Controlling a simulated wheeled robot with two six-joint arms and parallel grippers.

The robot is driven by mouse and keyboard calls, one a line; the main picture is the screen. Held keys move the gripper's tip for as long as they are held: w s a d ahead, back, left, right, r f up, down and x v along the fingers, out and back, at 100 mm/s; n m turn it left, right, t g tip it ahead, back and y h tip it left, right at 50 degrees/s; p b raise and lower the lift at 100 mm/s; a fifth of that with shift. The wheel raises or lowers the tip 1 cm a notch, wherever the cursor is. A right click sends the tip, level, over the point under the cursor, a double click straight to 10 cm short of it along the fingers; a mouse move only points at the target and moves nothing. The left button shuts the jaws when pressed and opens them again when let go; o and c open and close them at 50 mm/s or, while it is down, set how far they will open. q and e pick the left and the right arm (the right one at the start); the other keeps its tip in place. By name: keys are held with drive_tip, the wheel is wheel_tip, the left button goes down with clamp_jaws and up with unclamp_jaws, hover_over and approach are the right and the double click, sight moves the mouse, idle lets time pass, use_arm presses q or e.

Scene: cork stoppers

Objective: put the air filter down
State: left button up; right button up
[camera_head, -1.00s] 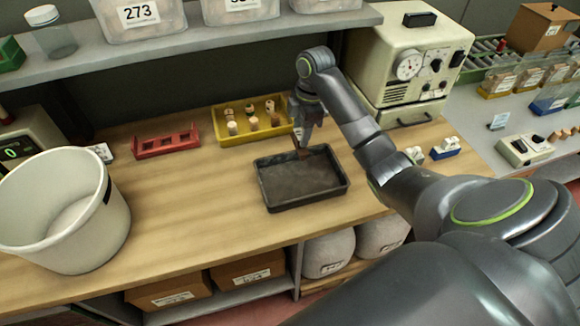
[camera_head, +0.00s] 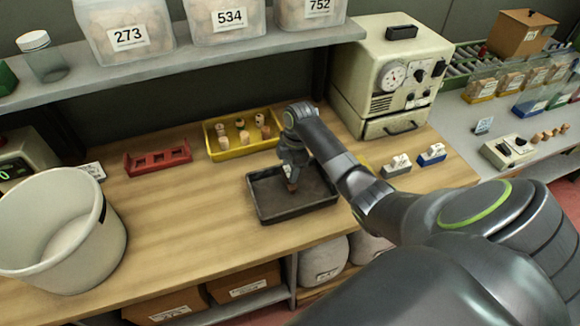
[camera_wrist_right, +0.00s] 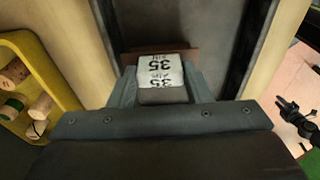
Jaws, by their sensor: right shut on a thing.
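My right gripper (camera_head: 291,180) points down over the dark tray (camera_head: 262,212) on the bench. It is shut on the air filter (camera_head: 292,187), a small reddish-brown piece. In the wrist view the air filter (camera_wrist_right: 160,70) shows a white label reading 35 between the fingers, with its brown edge behind. It is inside the tray's outline, but whether it touches the tray floor I cannot tell. The tray (camera_wrist_right: 150,20) looks otherwise empty. A small dark shape with a green band, seemingly my left gripper (camera_wrist_right: 285,104), shows at the right of the wrist view; its jaws are unclear.
A yellow tray (camera_head: 213,152) with several corks stands behind the dark tray. A red rack (camera_head: 157,160) and a white bucket (camera_head: 58,235) are to the left. A beige machine (camera_head: 385,75) stands at the back right. Bench between bucket and dark tray is clear.

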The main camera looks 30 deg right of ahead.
drive_tip(key=shift+f, duration=0.1)
drive_tip(key=o, duration=1)
drive_tip(key=shift+r, duration=0.2)
drive_tip(key=shift+s+d+r+b, duration=0.1)
drive_tip(key=shift+d+r+b, duration=0.15)
drive_tip(key=shift+r, duration=1.75)
drive_tip(key=shift+s+d+r+b, duration=0.1)
drive_tip(key=shift+d+r+b, duration=0.15)
drive_tip(key=shift+r, duration=1.7)
drive_tip(key=shift+s+d+r+b, duration=0.1)
drive_tip(key=shift+d+r+b, duration=0.15)
drive_tip(key=shift+r, duration=1.75)
drive_tip(key=shift+w, duration=0.1)
